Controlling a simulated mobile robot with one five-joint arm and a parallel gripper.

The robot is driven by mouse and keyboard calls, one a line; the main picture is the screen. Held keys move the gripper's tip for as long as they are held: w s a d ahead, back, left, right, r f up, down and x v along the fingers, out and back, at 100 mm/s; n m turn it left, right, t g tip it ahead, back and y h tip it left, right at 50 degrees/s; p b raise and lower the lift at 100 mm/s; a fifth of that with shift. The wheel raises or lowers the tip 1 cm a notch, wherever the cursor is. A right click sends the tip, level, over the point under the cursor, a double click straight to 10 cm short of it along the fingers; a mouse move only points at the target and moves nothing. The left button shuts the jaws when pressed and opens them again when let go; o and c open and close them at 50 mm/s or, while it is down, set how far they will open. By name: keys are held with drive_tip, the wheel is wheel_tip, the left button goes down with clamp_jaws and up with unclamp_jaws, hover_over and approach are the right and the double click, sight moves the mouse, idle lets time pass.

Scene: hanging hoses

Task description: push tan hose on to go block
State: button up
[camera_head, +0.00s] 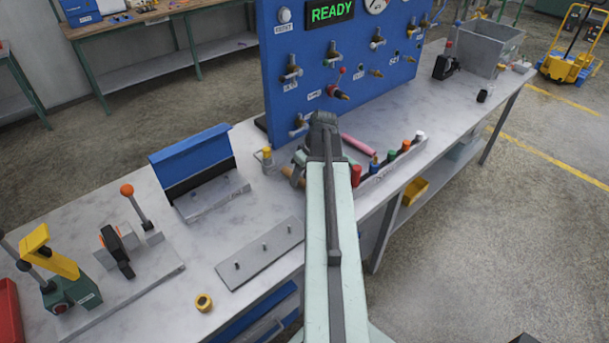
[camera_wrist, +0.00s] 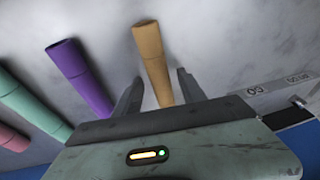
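The tan hose (camera_wrist: 150,45) stands between the two fingers of my gripper (camera_wrist: 160,75) in the wrist view, with a gap on each side. The fingers are open. In the head view my gripper (camera_head: 298,168) is low over the bench in front of the blue panel, and a bit of the tan hose (camera_head: 292,174) shows beside it. I cannot surely pick out the go block; a pale strip with small dark marks (camera_wrist: 280,85) lies right of the fingers in the wrist view, its lettering hard to read.
A purple hose (camera_wrist: 80,75), a green hose (camera_wrist: 30,100) and a pink hose (camera_wrist: 12,138) lie left of the fingers. The blue panel (camera_head: 310,65) stands behind my gripper. A row of coloured caps (camera_head: 390,158) is to its right.

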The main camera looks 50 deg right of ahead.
drive_tip(key=shift+r, duration=0.1)
drive_tip(key=p+v, duration=0.8)
drive_tip(key=shift+s+a, duration=0.1)
drive_tip(key=shift+a, duration=0.1)
drive_tip(key=shift+f, duration=0.2)
drive_tip(key=shift+a, duration=0.1)
drive_tip(key=w+a+g, duration=0.1)
drive_tip(key=w+a, duration=0.1)
drive_tip(key=a, duration=1.2)
drive_tip(key=w+a+g+h, duration=0.1)
drive_tip(key=w+a, duration=0.2)
drive_tip(key=a, duration=1.1)
drive_tip(key=w+a, duration=0.3)
drive_tip(key=a, duration=1.1)
drive_tip(key=shift+w+a+f+n+g, duration=0.2)
drive_tip(key=shift+w+f+n+g, duration=0.1)
drive_tip(key=shift+f+g, duration=0.15)
drive_tip(key=c, duration=0.4)
